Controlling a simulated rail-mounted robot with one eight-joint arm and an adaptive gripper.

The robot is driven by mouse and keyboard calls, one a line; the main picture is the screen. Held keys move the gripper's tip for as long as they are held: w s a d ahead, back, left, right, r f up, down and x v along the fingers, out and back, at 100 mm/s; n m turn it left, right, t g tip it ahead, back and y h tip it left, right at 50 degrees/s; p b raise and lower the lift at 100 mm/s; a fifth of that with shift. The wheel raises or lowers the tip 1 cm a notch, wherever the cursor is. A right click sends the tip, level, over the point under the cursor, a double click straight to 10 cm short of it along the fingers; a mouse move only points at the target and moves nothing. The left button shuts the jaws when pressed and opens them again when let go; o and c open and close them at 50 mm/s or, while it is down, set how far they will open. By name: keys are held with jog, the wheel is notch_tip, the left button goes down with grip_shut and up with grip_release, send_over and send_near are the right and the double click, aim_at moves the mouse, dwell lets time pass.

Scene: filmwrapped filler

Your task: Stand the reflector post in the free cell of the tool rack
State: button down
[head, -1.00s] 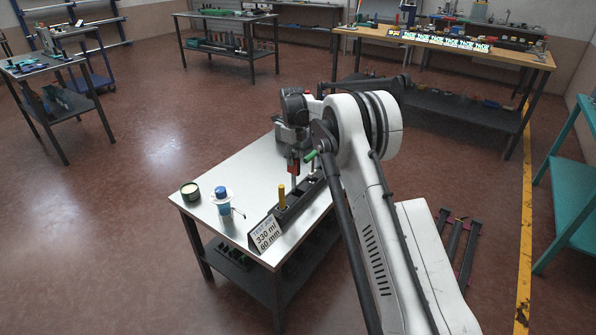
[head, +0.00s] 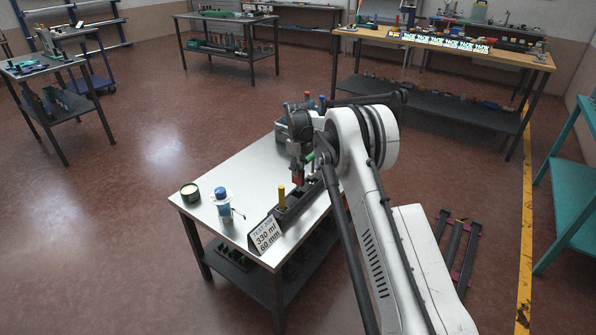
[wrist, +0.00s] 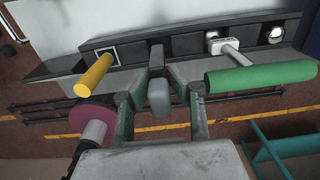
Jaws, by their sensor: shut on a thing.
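My gripper (wrist: 162,105) is shut on the grey reflector post (wrist: 156,58), which points down at the rack. A magenta-red disc (wrist: 92,114) with a white cylinder shows beside the left finger; I cannot tell whether it belongs to the post. The dark tool rack (wrist: 180,70) also shows in the head view (head: 300,204). It holds a yellow-handled tool (wrist: 94,75) at left and a green-handled tool (wrist: 260,78) at right, with the post between them. In the head view, red (head: 297,178) shows at my gripper, low over the rack. The post's lower end is unclear; I cannot tell whether it is inside a cell.
The rack stands on a metal-topped table (head: 240,175). A label sign (head: 265,236) stands at its near end. A blue-capped container (head: 222,203) and a dark round tin (head: 190,191) stand to the left. The tabletop's middle left is clear.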

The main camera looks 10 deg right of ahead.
jog(key=c, duration=1.7)
grip_release()
jog(key=shift+o, duration=0.2)
notch_tip(320, 180, up, 12)
jog(key=shift+r+p, duration=0.25)
jog(key=shift+p, duration=0.25)
jog(key=s+r+n+t, duration=0.3)
jog(key=s+r+n, duration=1)
jog(key=s+r, duration=1)
jog(key=s+f+n+t, duration=0.15)
jog(key=s+n, duration=0.55)
jog(key=s, duration=1)
jog(key=s+f+n+t, duration=0.1)
jog(key=s+f+n, duration=0.2)
jog(key=s, duration=0.4)
jog(key=s+f+n+t, duration=0.1)
jog(key=s+f+n, duration=0.3)
jog(key=s, duration=0.3)
jog(key=shift+s+f+t, duration=0.25)
jog(key=shift+s+t, duration=0.1)
